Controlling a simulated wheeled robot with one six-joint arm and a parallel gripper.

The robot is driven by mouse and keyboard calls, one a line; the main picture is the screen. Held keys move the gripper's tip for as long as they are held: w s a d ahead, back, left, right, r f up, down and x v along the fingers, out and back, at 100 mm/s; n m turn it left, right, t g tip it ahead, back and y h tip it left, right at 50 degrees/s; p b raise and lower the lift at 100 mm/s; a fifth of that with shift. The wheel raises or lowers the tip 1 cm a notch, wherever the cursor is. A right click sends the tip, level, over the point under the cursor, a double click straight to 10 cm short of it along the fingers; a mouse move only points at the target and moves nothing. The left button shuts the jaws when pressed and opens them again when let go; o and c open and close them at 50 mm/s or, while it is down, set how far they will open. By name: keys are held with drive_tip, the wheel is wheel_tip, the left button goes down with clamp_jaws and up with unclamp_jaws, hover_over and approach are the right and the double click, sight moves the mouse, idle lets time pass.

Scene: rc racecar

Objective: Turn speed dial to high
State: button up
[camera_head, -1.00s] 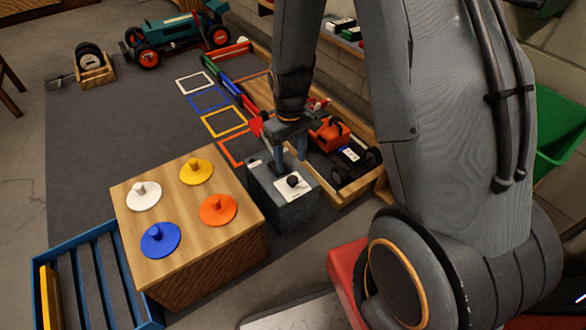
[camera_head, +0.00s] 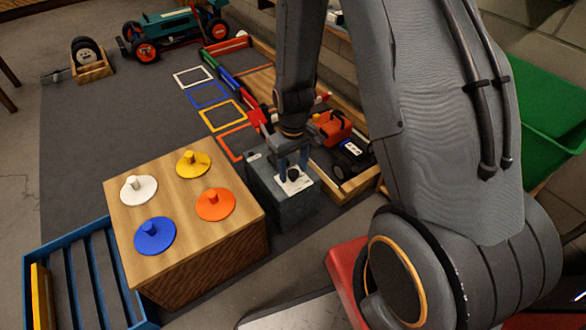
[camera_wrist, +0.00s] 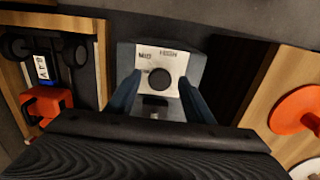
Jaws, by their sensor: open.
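The speed dial (camera_wrist: 159,79) is a round dark knob on a white plate (camera_wrist: 174,58) on top of a grey box (camera_head: 283,200). In the wrist view the plate carries the words MID and HIGH near its far edge. Which mark the knob points to cannot be told. My gripper (camera_head: 293,174) is open and points down over the box top. In the wrist view its two blue-grey fingers (camera_wrist: 158,97) stand on either side of the knob, apart from it as far as I can see. In the head view the fingers partly hide the knob.
A wooden block (camera_head: 132,213) with white, yellow, blue and orange knobbed discs stands left of the box. A wooden tray (camera_head: 352,191) with an orange and black car (camera_head: 334,127) lies right of it. A blue slatted crate (camera_head: 97,227) is at lower left.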

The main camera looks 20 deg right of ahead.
drive_tip(key=c, duration=1)
drive_tip(key=shift+c, duration=0.2)
drive_tip(key=shift+s+p, duration=0.1)
drive_tip(key=shift+p, duration=0.3)
drive_tip(key=m+p, duration=0.3)
drive_tip(key=p, duration=0.1)
drive_tip(key=shift+r+m+p, duration=0.2)
drive_tip(key=shift+m+p, duration=0.15)
drive_tip(key=shift+m, duration=0.05)
drive_tip(key=m+p, duration=0.5)
drive_tip(key=shift+f, duration=0.15)
drive_tip(key=o, duration=1)
drive_tip(key=shift+o, duration=0.2)
